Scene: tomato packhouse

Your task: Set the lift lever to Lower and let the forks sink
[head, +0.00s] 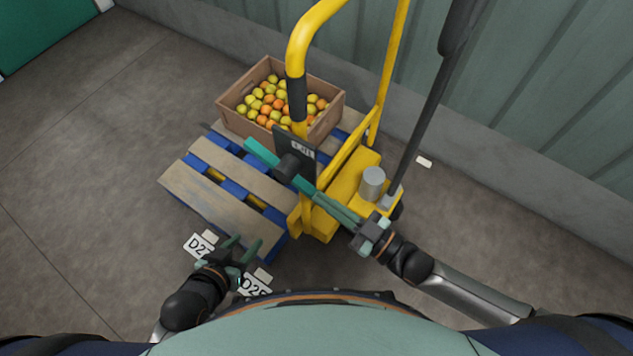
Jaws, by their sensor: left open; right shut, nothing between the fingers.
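The lift lever is a teal bar (262,153) on a dark round hub, beside a black plate (297,143) on the yellow stacker (345,187). It slants from upper left to lower right. The small white label on the plate is too small to read surely. My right gripper (318,196) is shut and empty, its fingertips at the lever's lower right end; I cannot tell whether they touch. My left gripper (241,247) is open and empty, low in front of the pallet (213,200), away from the lever.
A wooden crate (232,120) of yellow and orange tomatoes stands on the pallet. A yellow loop handle (302,45), a dark pole (425,110) and a grey cylinder (372,183) rise around the stacker. A corrugated wall (560,90) stands behind. Floor at left is clear.

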